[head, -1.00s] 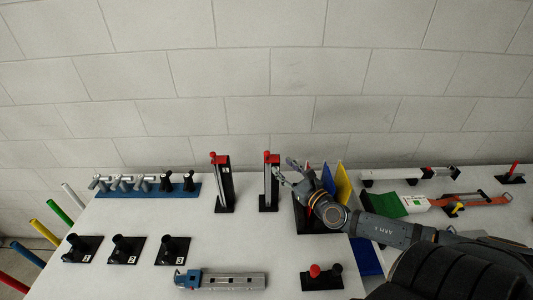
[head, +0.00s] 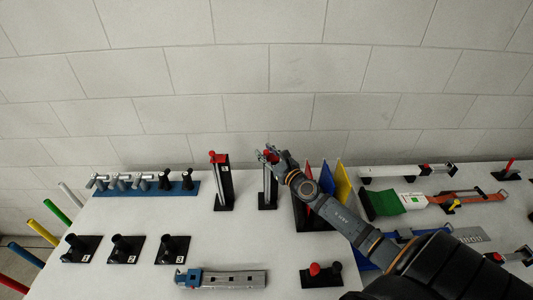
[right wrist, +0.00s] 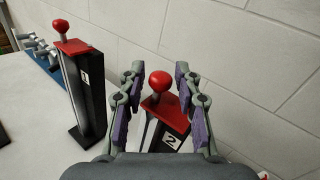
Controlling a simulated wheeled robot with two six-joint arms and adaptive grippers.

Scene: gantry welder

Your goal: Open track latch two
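Track latch two is an upright black post with a silver rail and a red top, standing on the table in the head view (head: 266,192). In the right wrist view it shows its label 2 (right wrist: 170,141) and a red ball knob (right wrist: 159,81). My right gripper (head: 268,152) is at the top of this post and partly hides it. In the right wrist view its fingers (right wrist: 158,70) are open, one on each side of the knob, with gaps to it. I cannot tell whether they touch the post. My left gripper is not in view.
A similar post labelled 1 (head: 222,185) stands just left. Coloured panels in a black holder (head: 306,212) stand close on the right, beside my right arm. A concrete wall (head: 240,110) rises behind. The table between the posts and the blue-ended rail (head: 235,279) is clear.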

